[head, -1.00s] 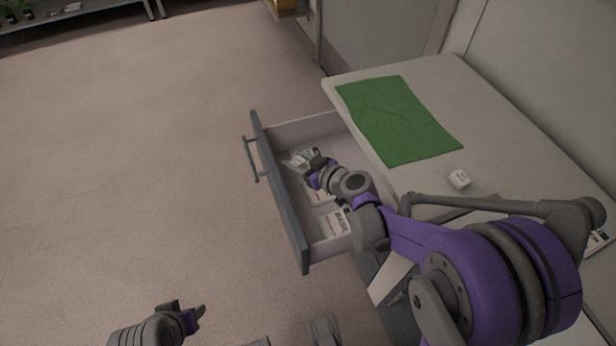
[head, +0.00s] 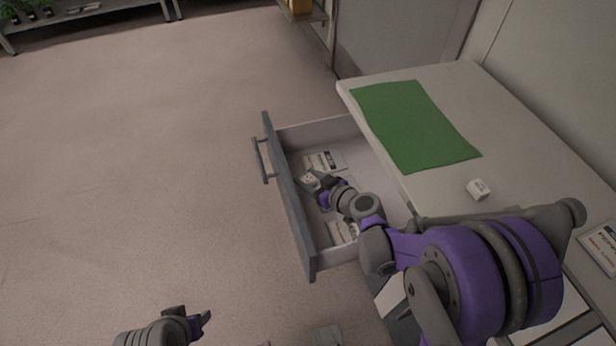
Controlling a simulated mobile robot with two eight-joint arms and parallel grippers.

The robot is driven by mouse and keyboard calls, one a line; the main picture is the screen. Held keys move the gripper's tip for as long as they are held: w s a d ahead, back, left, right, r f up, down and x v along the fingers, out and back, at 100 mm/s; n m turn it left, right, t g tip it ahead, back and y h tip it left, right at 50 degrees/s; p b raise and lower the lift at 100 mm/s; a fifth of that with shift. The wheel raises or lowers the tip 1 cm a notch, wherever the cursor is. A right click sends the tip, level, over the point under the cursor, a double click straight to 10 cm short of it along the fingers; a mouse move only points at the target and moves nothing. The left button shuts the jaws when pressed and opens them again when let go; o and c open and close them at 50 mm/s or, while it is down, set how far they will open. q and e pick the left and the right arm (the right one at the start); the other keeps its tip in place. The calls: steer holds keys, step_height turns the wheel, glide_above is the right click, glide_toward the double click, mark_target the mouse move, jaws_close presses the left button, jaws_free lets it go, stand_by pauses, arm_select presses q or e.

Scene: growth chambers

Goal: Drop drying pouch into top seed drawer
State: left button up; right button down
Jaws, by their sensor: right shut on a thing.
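The top seed drawer (head: 288,196) is pulled open from the bench, with its grey front and bar handle on the left. My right gripper (head: 314,183) is inside the drawer's outline, shut on a small white drying pouch (head: 311,180). How high the pouch is above the drawer floor is hard to tell. Seed packets (head: 324,161) lie flat in the drawer behind and in front of the gripper; my arm partly hides them. My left gripper (head: 203,318) is low over the floor at the bottom left, away from the drawer; its fingers are too unclear to judge.
A second small white pouch (head: 478,188) lies on the bench top (head: 470,120), near a green mat (head: 412,125). A printed packet (head: 601,247) lies at the right edge. Shelves with plants (head: 25,12) stand far back left. The floor left of the drawer is clear.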

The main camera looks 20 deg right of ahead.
steer(key=shift+f, duration=0.2)
steer(key=c, duration=0.6)
jaws_free()
steer(key=shift+r, duration=0.1)
steer(key=shift+r, duration=0.3)
steer(key=p+v, duration=0.1)
steer(key=v, duration=0.2)
steer(key=p+v, duration=0.1)
steer(key=v, duration=0.2)
steer(key=shift+s+d+r, duration=0.1)
steer(key=shift+s+r, duration=0.05)
steer(key=shift+r, duration=0.2)
steer(key=shift+s+d+r, duration=0.15)
steer(key=shift+s+d, duration=0.05)
steer(key=shift+s, duration=0.3)
